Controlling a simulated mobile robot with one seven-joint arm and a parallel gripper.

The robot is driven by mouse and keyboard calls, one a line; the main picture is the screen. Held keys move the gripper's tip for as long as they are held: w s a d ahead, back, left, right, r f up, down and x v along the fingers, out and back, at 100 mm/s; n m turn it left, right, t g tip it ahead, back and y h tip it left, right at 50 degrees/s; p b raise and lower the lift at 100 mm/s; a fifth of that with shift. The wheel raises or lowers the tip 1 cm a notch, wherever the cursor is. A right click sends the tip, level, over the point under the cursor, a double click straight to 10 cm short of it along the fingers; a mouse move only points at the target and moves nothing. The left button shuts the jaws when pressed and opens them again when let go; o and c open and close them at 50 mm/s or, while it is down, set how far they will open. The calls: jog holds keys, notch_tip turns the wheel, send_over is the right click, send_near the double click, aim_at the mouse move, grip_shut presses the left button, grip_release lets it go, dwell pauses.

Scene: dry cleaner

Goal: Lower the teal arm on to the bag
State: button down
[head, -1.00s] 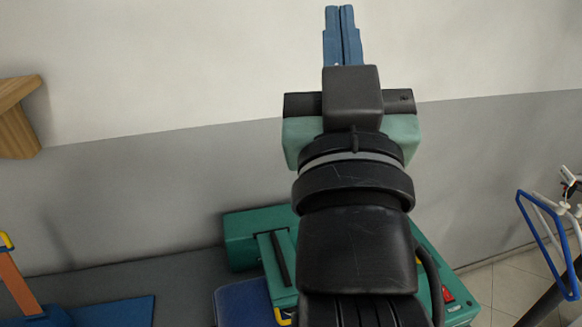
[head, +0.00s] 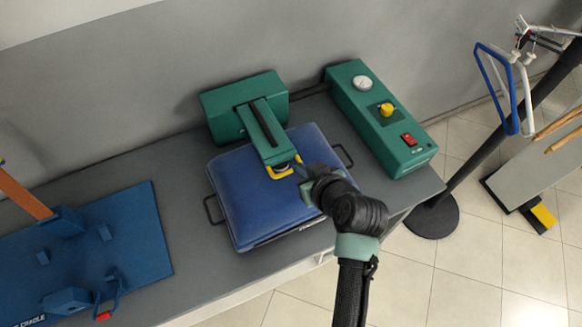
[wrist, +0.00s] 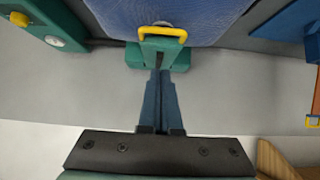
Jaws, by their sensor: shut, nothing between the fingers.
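The teal arm (head: 263,130) reaches from a teal block (head: 222,107) out over the blue bag (head: 250,200). A yellow handle (head: 279,175) is at its front end, above the bag's far middle part. I cannot tell whether the arm's end touches the bag. My gripper (head: 297,168) is shut and empty, just right of the yellow handle in the head view. In the wrist view my shut fingertips (wrist: 158,74) overlap the teal arm (wrist: 163,48) in the picture, below the handle (wrist: 163,33); contact is unclear. The bag (wrist: 210,15) shows behind.
A teal control box (head: 378,120) with a dial, yellow knob and red switch stands right of the bag. A blue cradle board (head: 135,225) lies at left. A stand with blue and white hangers (head: 500,90) is at right. Bare counter (head: 180,180) lies between board and bag.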

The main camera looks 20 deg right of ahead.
send_over(293, 188)
notch_tip(293, 188, down, 3)
jog(key=f, duration=0.1)
jog(key=f+p, duration=0.1)
jog(key=shift+w+f, duration=0.2)
jog(key=shift+f, duration=0.1)
jog(key=shift+f+p, duration=0.3)
jog(key=shift+f, duration=0.55)
jog(key=f+b, duration=0.4)
jog(key=shift+s+f+b, duration=0.25)
jog(key=shift+b, duration=0.05)
jog(key=shift+r, duration=0.1)
